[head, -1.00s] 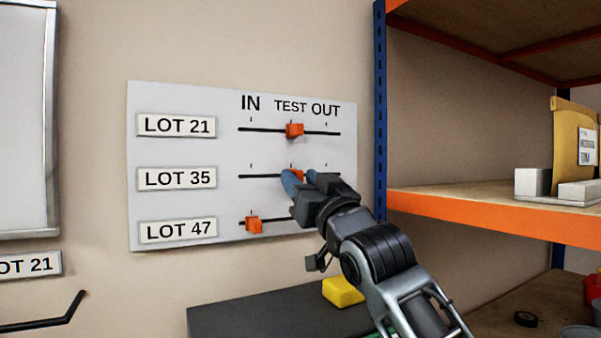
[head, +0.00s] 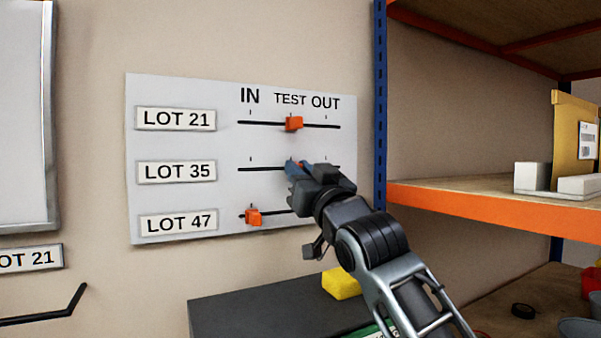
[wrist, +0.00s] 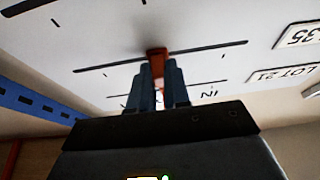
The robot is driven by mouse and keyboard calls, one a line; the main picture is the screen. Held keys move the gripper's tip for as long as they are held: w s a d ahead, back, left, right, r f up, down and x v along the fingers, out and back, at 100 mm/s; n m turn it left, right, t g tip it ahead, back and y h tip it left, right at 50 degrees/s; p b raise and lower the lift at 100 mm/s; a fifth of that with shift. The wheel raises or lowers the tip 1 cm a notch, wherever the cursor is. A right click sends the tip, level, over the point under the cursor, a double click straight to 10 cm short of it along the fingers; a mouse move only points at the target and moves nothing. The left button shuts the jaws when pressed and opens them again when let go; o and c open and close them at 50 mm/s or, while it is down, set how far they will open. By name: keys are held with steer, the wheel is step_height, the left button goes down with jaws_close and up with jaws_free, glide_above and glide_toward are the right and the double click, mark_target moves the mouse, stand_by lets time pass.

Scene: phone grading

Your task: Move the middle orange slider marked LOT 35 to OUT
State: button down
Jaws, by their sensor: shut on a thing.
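The LOT 35 slider (head: 302,164) is orange and mostly hidden behind my fingers in the head view. In the wrist view the orange slider (wrist: 157,60) stands between my blue fingertips, near the middle of its black slot, about at TEST. My gripper (head: 298,168) is shut on it, at the board; it also shows in the wrist view (wrist: 158,75). The white board (head: 180,96) has IN at left, TEST in the middle and OUT at right. The right part of the LOT 35 slot is hidden by my gripper.
The LOT 21 slider (head: 293,124) is at TEST, just above my gripper. The LOT 47 slider (head: 253,216) is at IN, below left. A blue post (head: 380,110) and orange-edged shelf (head: 480,207) stand to the right. A yellow block (head: 341,283) lies on a dark surface below.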

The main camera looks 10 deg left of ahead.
steer(key=shift+d, duration=0.1)
steer(key=w+d+b, duration=0.1)
steer(key=d, duration=0.1)
steer(key=w+d+b, duration=0.1)
steer(key=w+d, duration=0.1)
steer(key=w+d+b, duration=0.1)
steer(key=d, duration=0.1)
steer(key=shift+w+d, duration=0.35)
steer(key=shift+d, duration=0.05)
steer(key=c, duration=1.1)
jaws_free()
steer(key=shift+b, duration=0.3)
